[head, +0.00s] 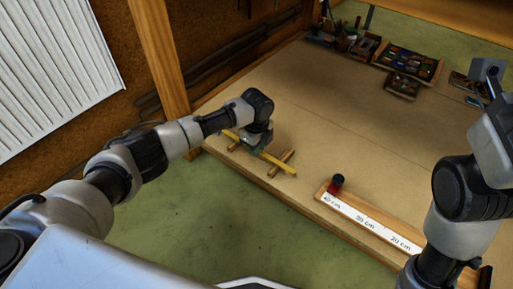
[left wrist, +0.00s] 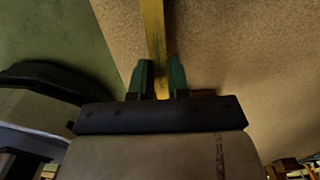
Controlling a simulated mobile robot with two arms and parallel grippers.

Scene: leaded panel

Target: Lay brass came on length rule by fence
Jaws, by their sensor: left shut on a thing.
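The brass came is a thin yellow strip (head: 279,164) at the left front of the bench. It also runs up the left wrist view (left wrist: 154,35). My left gripper (head: 257,147) is shut on it; in the left wrist view the green fingers (left wrist: 159,80) stand on either side of the strip. Short wooden supports (head: 281,163) lie beneath or beside the came; contact is unclear. The white length rule (head: 377,228), marked in cm, lies along the front edge to the right, with a wooden fence (head: 386,214) along its far side. My right gripper is not visible.
A red block with a black knob (head: 336,184) stands at the rule's left end. Trays of coloured pieces (head: 408,63) and tools stand at the back. The middle of the bench (head: 340,115) is clear. A wooden post (head: 160,55) rises at the left.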

